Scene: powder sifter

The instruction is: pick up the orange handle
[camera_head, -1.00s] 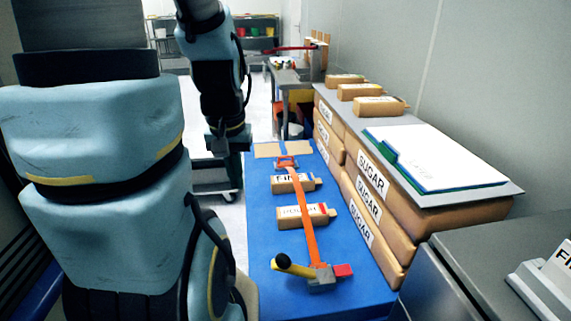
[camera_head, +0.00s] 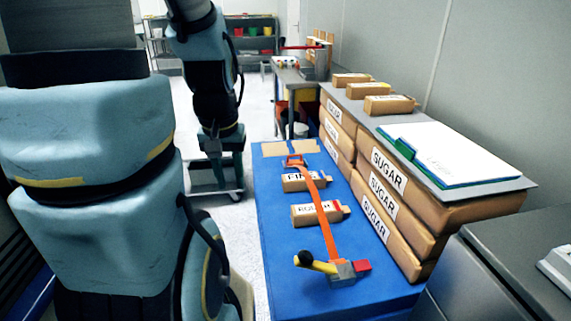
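The orange handle (camera_head: 321,214) is a long, thin orange bar. It lies along the blue table (camera_head: 285,290), across two labelled brown packets. Its far end is an orange frame (camera_head: 295,160). Its near end meets a grey block with a red block (camera_head: 362,266) and a yellow lever (camera_head: 318,264) tipped with a black knob. My gripper (camera_head: 221,150) hangs pointing down, left of the table's far end and apart from the handle. It looks empty, but its fingers are too small and dark to tell whether they are open.
Brown sugar sacks (camera_head: 385,190) are stacked along the table's right side, topped by a grey board with packets and a white pad (camera_head: 450,155). Two flat tan pieces (camera_head: 275,149) lie at the table's far end. A wheeled cart (camera_head: 215,180) stands left of the table, behind my gripper.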

